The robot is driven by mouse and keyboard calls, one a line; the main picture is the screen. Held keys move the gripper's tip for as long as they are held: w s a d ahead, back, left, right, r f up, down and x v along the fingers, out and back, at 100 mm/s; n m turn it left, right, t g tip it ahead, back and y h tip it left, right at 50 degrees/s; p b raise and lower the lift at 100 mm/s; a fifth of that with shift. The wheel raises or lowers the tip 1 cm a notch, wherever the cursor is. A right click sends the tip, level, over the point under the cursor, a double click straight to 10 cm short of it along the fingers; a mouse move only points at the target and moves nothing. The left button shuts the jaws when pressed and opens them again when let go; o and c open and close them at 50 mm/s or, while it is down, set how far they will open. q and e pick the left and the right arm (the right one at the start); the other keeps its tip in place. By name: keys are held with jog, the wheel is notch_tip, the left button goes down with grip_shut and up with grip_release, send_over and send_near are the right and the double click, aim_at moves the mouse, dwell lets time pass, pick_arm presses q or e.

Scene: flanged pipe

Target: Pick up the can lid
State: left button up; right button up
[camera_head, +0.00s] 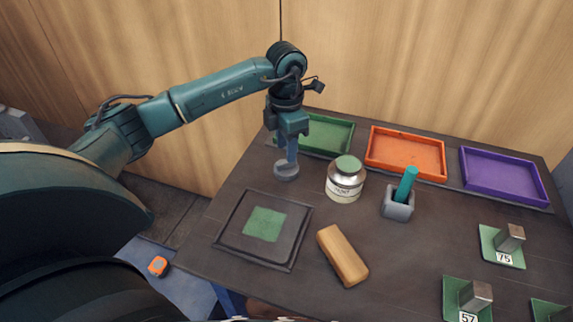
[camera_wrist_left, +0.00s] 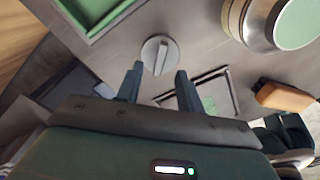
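The can lid (camera_head: 286,171) is a small grey disc lying on the dark table, left of the can. In the left wrist view, the lid (camera_wrist_left: 150,59) shows a raised bar-shaped grip across its middle. My left gripper (camera_head: 290,157) points down just above the lid. In the left wrist view, the left gripper (camera_wrist_left: 159,73) has its fingers spread, with the lid just beyond the tips and nothing held. The can (camera_head: 344,190) is metallic with a pale label and a green top surface, standing upright. My right gripper is in neither view.
Green (camera_head: 329,136), orange (camera_head: 405,152) and purple (camera_head: 503,177) trays line the back. A grey holder (camera_head: 397,206) with a teal stick stands right of the can. A dark square tray (camera_head: 232,218) and a tan block (camera_head: 342,256) lie in front.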

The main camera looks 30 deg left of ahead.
aim_at(287, 167)
pick_arm(q)
notch_tip(287, 167, down, 4)
jog(key=shift+f, duration=0.1)
jog(key=shift+c, duration=0.5)
grip_shut()
